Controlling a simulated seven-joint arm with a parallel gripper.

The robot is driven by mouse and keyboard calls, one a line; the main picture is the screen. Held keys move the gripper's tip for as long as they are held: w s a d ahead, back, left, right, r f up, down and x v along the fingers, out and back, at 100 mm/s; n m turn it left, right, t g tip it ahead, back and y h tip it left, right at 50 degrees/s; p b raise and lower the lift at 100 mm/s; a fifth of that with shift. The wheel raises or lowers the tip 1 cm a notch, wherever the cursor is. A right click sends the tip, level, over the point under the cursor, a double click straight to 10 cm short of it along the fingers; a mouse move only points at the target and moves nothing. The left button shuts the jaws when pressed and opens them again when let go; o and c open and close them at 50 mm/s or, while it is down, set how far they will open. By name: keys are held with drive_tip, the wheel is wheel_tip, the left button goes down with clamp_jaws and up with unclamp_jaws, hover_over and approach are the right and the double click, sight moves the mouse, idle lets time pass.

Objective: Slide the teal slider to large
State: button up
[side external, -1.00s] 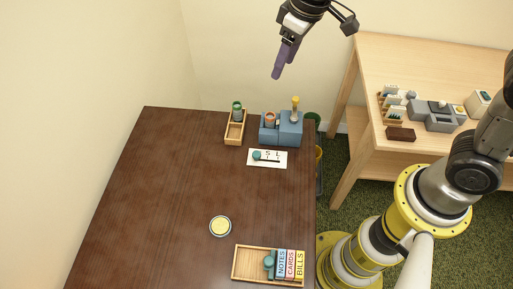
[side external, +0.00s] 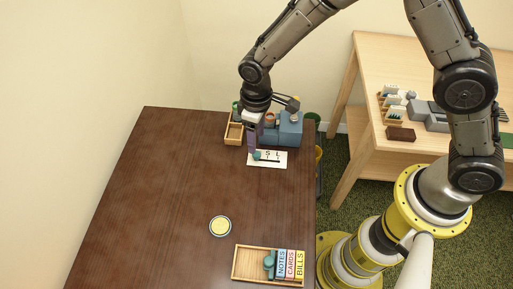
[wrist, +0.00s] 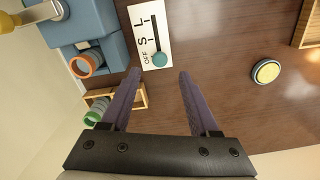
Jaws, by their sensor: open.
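The teal slider (wrist: 160,60) is a round knob on a white panel (wrist: 135,21) with a dark slot and the marks OFF, S and L. In the wrist view the knob sits at the slot's end nearest the OFF mark. In the side view the panel (side external: 279,159) lies on the dark table, and the knob (side external: 257,156) is at its left end, partly by my fingers. My gripper (wrist: 158,72) is open and empty, its two purple fingers apart with the knob ahead, between the lines of the fingertips. In the side view my gripper (side external: 252,150) is low over the panel's left end.
A blue block holder (side external: 290,128) and a wooden tray (side external: 233,141) stand just behind the panel. A round yellow-topped tin (side external: 220,226) and a wooden box with labelled blocks (side external: 240,262) lie nearer the front. The table's left side is clear.

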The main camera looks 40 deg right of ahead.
sight(257, 153)
wheel_tip(257, 153, down, 6)
drive_tip(key=shift+r, duration=0.15)
idle(0.3)
clamp_jaws()
idle(1.3)
